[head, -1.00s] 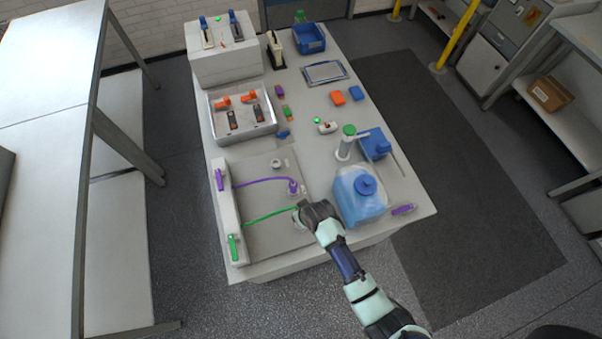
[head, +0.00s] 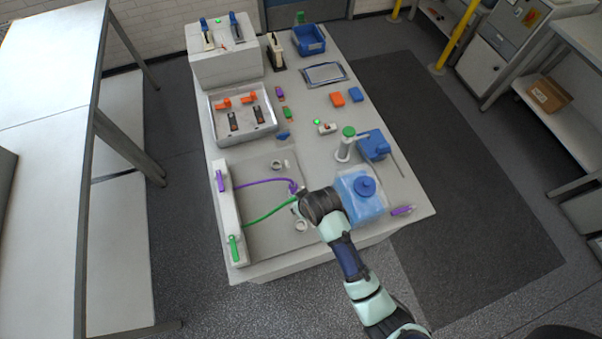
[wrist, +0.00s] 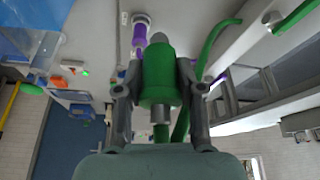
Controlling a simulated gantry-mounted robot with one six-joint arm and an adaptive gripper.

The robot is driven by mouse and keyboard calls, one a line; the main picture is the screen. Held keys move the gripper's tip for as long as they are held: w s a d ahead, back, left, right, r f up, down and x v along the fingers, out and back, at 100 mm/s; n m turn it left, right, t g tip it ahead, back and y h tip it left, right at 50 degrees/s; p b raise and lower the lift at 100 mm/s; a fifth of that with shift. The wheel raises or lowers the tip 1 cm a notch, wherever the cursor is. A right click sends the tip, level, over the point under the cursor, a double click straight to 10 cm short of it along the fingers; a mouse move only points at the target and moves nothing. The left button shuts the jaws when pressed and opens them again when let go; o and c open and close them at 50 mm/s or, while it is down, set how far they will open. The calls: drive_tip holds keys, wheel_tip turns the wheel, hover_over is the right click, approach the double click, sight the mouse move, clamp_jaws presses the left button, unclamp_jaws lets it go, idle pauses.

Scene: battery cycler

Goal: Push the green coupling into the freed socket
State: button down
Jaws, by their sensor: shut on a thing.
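My gripper (wrist: 160,72) is shut on the green coupling (wrist: 158,82), which sits between its two fingers in the wrist view. In the head view my gripper (head: 301,202) is over the right part of the grey panel and mostly hides the coupling. The green hose (head: 268,212) runs from there to the white manifold (head: 228,213). A pale ring-shaped socket (head: 300,226) shows empty at the front, just below my gripper. Another pale socket (head: 277,164) is at the back. The purple coupling (head: 293,186) stands close behind my gripper, with its purple hose (head: 262,182).
A blue jug (head: 362,204) stands close to the right of my gripper. A dispenser with a green top (head: 348,132) and a blue box (head: 374,145) are behind it. A purple piece (head: 402,210) lies at the right edge. The panel's middle is open apart from hoses.

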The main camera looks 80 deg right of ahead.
drive_tip(key=shift+r, duration=0.15)
wheel_tip(320, 180, up, 5)
drive_tip(key=p, duration=0.5)
drive_tip(key=shift+p, duration=0.3)
